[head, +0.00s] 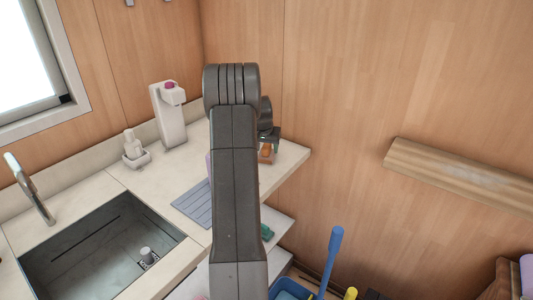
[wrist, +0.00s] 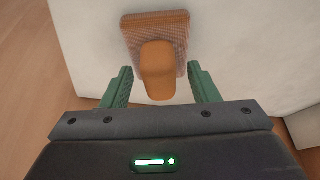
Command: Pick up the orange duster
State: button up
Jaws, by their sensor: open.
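The orange duster shows in the wrist view, with an orange handle (wrist: 157,72) and a flat brown-orange pad (wrist: 176,27) behind it, on a pale counter surface. My gripper (wrist: 160,80) has its two green fingers apart, one on each side of the handle. I cannot tell whether either finger touches it. In the head view the duster (head: 266,152) is a small orange patch near the counter's right corner, mostly hidden by my arm and gripper (head: 270,140).
A sink (head: 100,250) with a tap (head: 30,190) is at the left. A white dispenser (head: 168,115) and a small soap bottle (head: 134,145) stand along the back wall. A ribbed grey mat (head: 193,204) lies left of my arm. A wooden wall shelf (head: 460,178) is at the right.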

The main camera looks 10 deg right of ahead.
jog(key=shift+c, duration=0.2)
jog(key=c, duration=1.1)
jog(key=shift+r, duration=0.1)
